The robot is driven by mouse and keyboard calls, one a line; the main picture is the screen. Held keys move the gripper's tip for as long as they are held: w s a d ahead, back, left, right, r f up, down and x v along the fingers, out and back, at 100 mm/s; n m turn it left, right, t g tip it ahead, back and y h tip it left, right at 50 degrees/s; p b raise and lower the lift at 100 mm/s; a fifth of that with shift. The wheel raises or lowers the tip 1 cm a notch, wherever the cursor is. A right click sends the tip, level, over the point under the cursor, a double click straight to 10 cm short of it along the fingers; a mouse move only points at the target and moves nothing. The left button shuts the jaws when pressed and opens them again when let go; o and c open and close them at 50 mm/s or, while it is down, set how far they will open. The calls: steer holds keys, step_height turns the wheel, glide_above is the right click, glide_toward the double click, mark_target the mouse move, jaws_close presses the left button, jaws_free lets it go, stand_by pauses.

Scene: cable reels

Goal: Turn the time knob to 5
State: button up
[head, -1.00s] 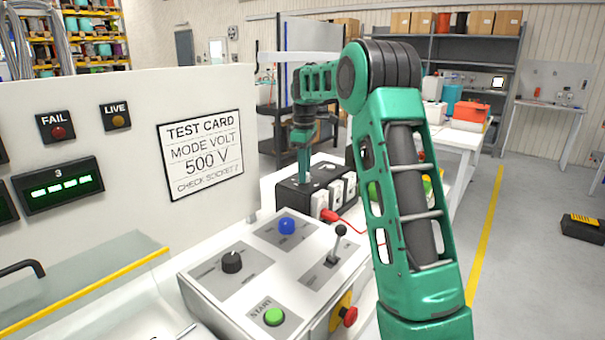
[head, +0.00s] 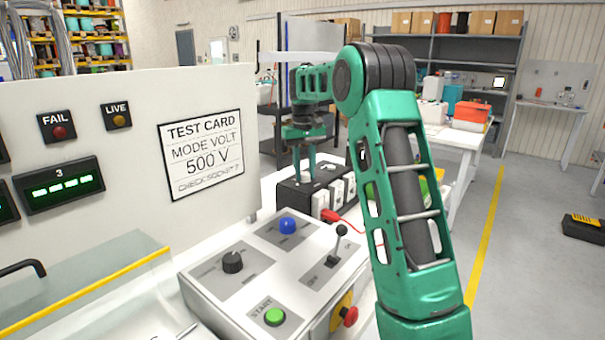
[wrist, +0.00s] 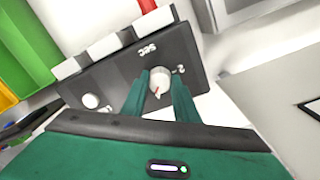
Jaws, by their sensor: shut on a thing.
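The time knob (wrist: 160,84) is a small white dial with a red pointer mark, on a dark box beside the letters "SEC" in the wrist view. The pointer points down in the wrist view, toward my gripper's base. My gripper (wrist: 161,78) is shut on this knob, one green finger on each side. In the head view my gripper (head: 304,174) reaches down onto the top of the black box (head: 290,200); the knob's scale cannot be read there.
A second white knob (wrist: 90,101) sits on the same box. White sockets (head: 337,193) line the box's front, with a red plug (head: 330,215) and cable. A grey control panel with a black dial (head: 232,262), blue button (head: 287,225) and lever (head: 336,245) stands nearer.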

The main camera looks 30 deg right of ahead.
mark_target(302, 173)
steer(key=m, duration=0.4)
steer(key=shift+w+r+m, duration=0.15)
steer(key=shift+m, duration=0.15)
steer(key=shift+w+a+m, duration=0.1)
steer(key=shift+a+m, duration=0.05)
steer(key=shift+m, duration=1.85)
steer(key=shift+a, duration=0.1)
steer(key=o, duration=0.9)
steer(key=shift+o, duration=0.8)
step_height(302, 173, up, 11)
steer(key=shift+w+f, duration=0.15)
steer(key=shift+f, duration=0.05)
